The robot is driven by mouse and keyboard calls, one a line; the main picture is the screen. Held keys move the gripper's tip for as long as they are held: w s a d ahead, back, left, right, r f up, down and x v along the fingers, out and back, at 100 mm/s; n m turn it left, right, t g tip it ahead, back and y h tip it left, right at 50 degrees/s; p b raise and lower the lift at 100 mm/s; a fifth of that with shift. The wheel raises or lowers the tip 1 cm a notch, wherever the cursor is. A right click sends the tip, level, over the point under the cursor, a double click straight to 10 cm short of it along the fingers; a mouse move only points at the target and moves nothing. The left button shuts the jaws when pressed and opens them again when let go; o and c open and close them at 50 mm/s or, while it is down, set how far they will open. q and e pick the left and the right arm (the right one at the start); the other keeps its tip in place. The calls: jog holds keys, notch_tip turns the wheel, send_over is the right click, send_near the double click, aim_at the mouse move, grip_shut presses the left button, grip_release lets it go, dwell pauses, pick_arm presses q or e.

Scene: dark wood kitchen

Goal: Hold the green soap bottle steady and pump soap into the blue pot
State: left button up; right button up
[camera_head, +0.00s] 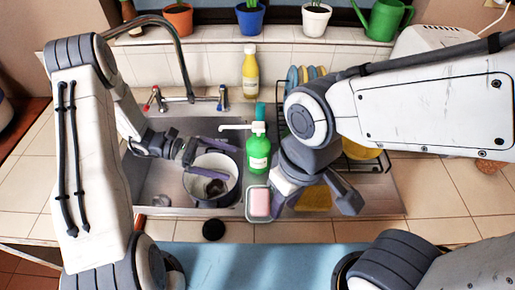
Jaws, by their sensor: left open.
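The green soap bottle (258,153) stands upright at the sink, with its white pump spout pointing left. The blue pot (213,200) sits in the sink basin, left of and nearer than the bottle, with a light inside and a dark item in it. My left gripper (222,159) is open over the pot's back rim, left of the bottle, and looks empty. My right gripper (312,202) is open and empty, to the right of and nearer than the bottle, pointing down beside the pink soap. Neither gripper appears to touch the bottle.
A pink soap (260,203) lies in a dish at the sink's front edge. A yellow bottle (250,73) and the faucet (183,70) stand behind. A dish rack (378,160) is partly hidden by my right arm. A black round item (213,230) lies on the front counter.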

aim_at(254, 160)
pick_arm(q)
jog(key=shift+w+d+f+n+t+h, duration=0.25)
jog(key=shift+w+d+f+n+t, duration=0.15)
jog(key=shift+d, duration=1.05)
jog(key=shift+w+d+f+n+t+h, duration=0.3)
jog(key=shift+d+f+n+t, duration=0.05)
jog(key=shift+d, duration=1.05)
jog(key=shift+w+d+f+n+t+h, duration=0.25)
jog(key=shift+w+d+f+n+t, duration=0.15)
jog(key=shift+d, duration=1.05)
pick_arm(e)
jog(key=shift+f, duration=0.25)
pick_arm(q)
jog(key=c, duration=0.8)
jog(key=shift+o, duration=0.2)
pick_arm(e)
jog(key=c, duration=0.4)
jog(key=shift+w+a+r, duration=0.1)
jog(key=shift+w+r, duration=0.15)
grip_shut()
jog(key=w+a+r+m, duration=0.2)
jog(key=w+r+m, duration=0.1)
jog(key=w+r, duration=0.4)
jog(key=w+a+r+m+h, duration=0.1)
jog(key=w+r+m, duration=0.3)
jog(key=w+r, duration=0.4)
jog(key=w+a, duration=0.1)
jog(key=w, duration=0.4)
jog(key=shift+w+a+r, duration=0.3)
jog(key=shift+w, duration=0.05)
